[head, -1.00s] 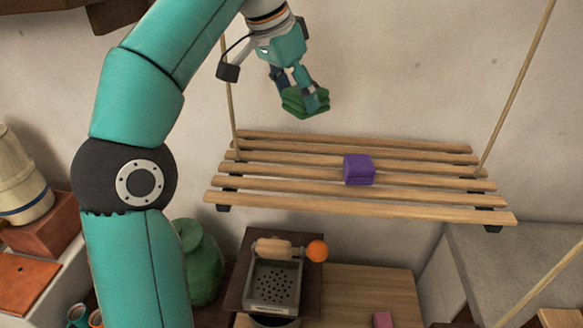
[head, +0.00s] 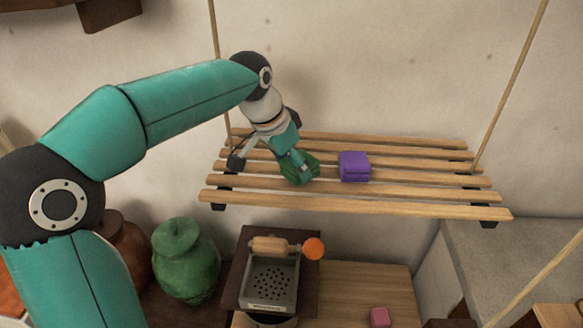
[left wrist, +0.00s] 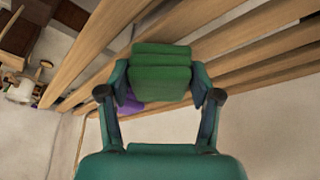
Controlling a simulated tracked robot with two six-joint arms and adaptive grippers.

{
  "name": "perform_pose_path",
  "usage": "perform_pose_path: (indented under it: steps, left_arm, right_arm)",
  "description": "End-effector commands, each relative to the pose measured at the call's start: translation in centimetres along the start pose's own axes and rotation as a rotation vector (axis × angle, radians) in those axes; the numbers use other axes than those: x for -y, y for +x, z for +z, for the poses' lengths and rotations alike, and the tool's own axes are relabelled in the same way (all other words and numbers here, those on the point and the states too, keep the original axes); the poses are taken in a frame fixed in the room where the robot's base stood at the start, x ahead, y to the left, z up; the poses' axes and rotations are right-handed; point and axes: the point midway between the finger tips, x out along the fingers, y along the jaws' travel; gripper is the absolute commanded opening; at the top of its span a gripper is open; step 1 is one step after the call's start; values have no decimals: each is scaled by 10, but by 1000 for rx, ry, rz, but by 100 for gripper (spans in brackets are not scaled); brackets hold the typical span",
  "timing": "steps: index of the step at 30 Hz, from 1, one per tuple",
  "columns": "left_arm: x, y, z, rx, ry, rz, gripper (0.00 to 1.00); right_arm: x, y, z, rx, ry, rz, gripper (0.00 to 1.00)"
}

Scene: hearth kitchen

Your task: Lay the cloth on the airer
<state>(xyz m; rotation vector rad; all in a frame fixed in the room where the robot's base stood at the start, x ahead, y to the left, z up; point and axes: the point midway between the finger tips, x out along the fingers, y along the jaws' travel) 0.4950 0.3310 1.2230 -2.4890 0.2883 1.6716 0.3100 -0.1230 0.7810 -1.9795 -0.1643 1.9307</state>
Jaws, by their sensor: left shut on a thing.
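The cloth is a folded green bundle (head: 312,167), also large in the left wrist view (left wrist: 160,72). My left gripper (head: 299,170) is shut on it, with a finger on each side in the left wrist view (left wrist: 158,95). The airer (head: 440,210) is a hanging rack of wooden slats on cords. In the head view the green cloth is at the slats, left of a folded purple cloth (head: 354,166) that lies on them. I cannot tell whether the green cloth touches the slats. My right gripper is not in view.
Right of the purple cloth the slats (head: 430,180) are bare. Below the airer are a green jar (head: 185,262), a grater-like box (head: 270,285), an orange ball (head: 314,249) and a pink block (head: 380,317). A cord (head: 511,85) rises at the airer's right.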

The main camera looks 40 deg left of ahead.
Motion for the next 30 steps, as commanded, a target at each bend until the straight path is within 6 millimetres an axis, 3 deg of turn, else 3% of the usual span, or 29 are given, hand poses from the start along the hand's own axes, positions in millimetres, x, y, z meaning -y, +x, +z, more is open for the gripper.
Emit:
perform_pose_path:
  steps: [13,14,17,18,30]
  left_arm:
    - [-1,11,3,-1,4,1,26]
    - [-1,10,2,-1,4,2,68]
    - [-1,10,2,-1,4,2,85]
    - [-1,10,2,-1,4,2,88]
    - [-1,6,0,-2,5,2,88]
  right_arm:
    - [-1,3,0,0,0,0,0]
    - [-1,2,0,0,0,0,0]
    - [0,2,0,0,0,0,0]
    - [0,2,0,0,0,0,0]
    - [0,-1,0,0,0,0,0]
